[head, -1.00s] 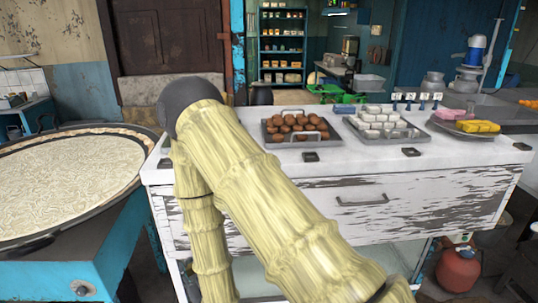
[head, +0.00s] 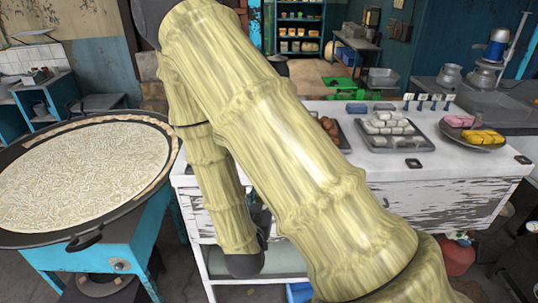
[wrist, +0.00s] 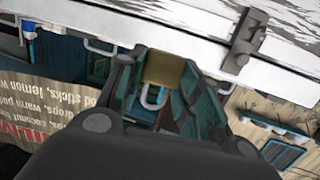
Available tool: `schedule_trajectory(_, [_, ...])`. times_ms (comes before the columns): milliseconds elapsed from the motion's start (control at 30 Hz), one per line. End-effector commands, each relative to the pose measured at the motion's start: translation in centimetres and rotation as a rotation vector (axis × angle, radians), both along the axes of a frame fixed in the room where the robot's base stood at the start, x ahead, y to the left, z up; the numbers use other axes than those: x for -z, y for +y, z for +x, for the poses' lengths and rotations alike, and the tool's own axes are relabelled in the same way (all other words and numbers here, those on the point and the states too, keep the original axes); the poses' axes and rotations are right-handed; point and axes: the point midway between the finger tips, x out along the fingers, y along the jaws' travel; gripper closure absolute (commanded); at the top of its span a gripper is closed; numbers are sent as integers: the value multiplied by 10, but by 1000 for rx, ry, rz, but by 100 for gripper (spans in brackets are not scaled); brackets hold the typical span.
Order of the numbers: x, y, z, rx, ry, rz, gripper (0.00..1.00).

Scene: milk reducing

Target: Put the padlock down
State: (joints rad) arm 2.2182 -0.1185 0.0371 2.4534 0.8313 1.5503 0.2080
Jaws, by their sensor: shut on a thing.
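The padlock shows in the wrist view, with a brass body (wrist: 164,69) and a pale metal shackle (wrist: 151,98). My gripper (wrist: 166,78) is shut on the padlock's body, with dark green fingers on either side of it. A white edge with peeling paint and a grey metal fitting (wrist: 246,38) lies close beyond the padlock. I cannot tell whether the padlock touches that edge. In the head view my arm hides the gripper and the padlock.
The white counter (head: 440,165) carries a tray of white sweets (head: 388,128), a partly hidden tray of brown sweets (head: 331,128) and a plate of pink and yellow sweets (head: 478,138). A wide pan (head: 85,180) stands on a blue stand at left.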

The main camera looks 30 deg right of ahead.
Motion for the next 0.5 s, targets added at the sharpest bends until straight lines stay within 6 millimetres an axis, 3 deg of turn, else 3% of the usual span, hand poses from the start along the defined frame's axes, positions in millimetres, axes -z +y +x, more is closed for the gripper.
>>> schedule_trajectory(33, [-25, -6, -6, 34, -2, -1, 91])
schedule_trajectory(200, [-58, -21, -24, 131, -2, 0, 91])
schedule_trajectory(333, [-71, -28, -32, 175, 0, 1, 91])
schedule_trajectory(500, [-73, -31, -35, 195, -2, 1, 91])
